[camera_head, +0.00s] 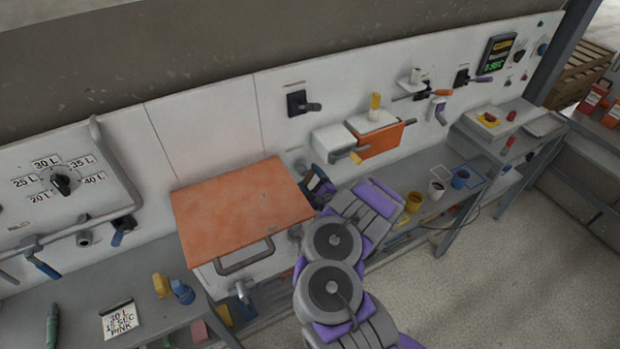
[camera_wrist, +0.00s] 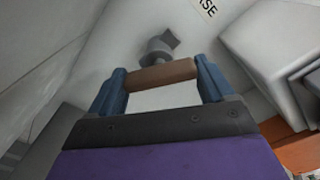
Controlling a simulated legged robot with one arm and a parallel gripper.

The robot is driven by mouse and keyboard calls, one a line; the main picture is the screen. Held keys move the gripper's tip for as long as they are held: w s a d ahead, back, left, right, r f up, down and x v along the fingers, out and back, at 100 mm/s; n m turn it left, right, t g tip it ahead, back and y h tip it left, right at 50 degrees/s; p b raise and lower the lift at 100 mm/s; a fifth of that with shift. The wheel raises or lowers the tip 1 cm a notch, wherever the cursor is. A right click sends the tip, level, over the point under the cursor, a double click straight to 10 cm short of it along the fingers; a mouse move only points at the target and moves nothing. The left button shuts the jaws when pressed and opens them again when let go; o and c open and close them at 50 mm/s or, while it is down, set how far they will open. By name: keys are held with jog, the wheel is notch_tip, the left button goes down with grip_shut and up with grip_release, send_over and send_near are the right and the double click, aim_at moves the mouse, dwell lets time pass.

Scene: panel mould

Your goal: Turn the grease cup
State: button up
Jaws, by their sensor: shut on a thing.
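My gripper (camera_wrist: 161,82) has its two blue fingers at either end of a brown bar (camera_wrist: 162,75) and is shut on it. Just beyond the bar, a grey round fitting (camera_wrist: 158,47) with an angled tip stands out from the white wall. It appears to be the grease cup, beside a label ending in "SE" (camera_wrist: 207,8). I cannot tell whether the bar is joined to it. In the head view my gripper (camera_head: 316,184) is near the wall, right of the orange-lidded box, and its fingertips and the bar are not clear.
The orange lid (camera_head: 240,207) with a grey handle (camera_head: 244,257) is close on the left. A white box (camera_head: 334,142) and an orange panel (camera_head: 380,141) are on the wall at right.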

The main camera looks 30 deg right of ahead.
jog(key=shift+f+n, duration=0.1)
jog(key=shift+n, duration=0.5)
jog(key=o, duration=0.9)
jog(key=shift+s, duration=0.2)
jog(key=s+p, duration=0.2)
jog(key=s, duration=0.3)
jog(key=s+p, duration=0.1)
jog(key=s, duration=0.5)
jog(key=s+p, duration=0.2)
jog(key=s, duration=0.4)
jog(key=shift+d+p, duration=0.35)
